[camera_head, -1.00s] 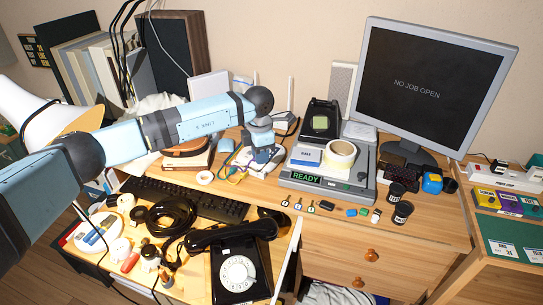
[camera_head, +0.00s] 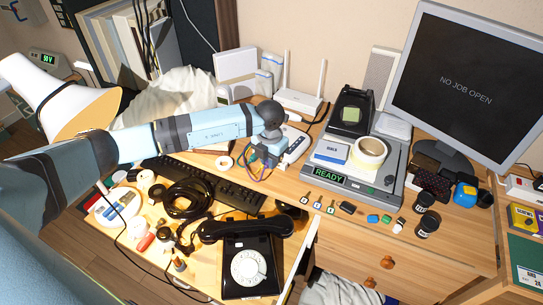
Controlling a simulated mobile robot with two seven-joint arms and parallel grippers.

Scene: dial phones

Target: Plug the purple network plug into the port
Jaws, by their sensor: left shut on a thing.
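My left gripper (camera_head: 268,153) points down at the desk behind the keyboard. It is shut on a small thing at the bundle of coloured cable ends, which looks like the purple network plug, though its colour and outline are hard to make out. Green, orange and violet cable ends (camera_head: 247,157) lie just left of the fingers. A white router (camera_head: 297,101) with two upright antennas stands behind the gripper, against the wall. I cannot make out which opening is the port. My right gripper is not in view.
A white power strip (camera_head: 296,147) lies right of the gripper. The grey READY device (camera_head: 383,180) with a tape roll (camera_head: 370,152) stands further right. A black keyboard (camera_head: 215,188), a coiled black cable (camera_head: 188,200) and a dial phone (camera_head: 248,262) lie in front.

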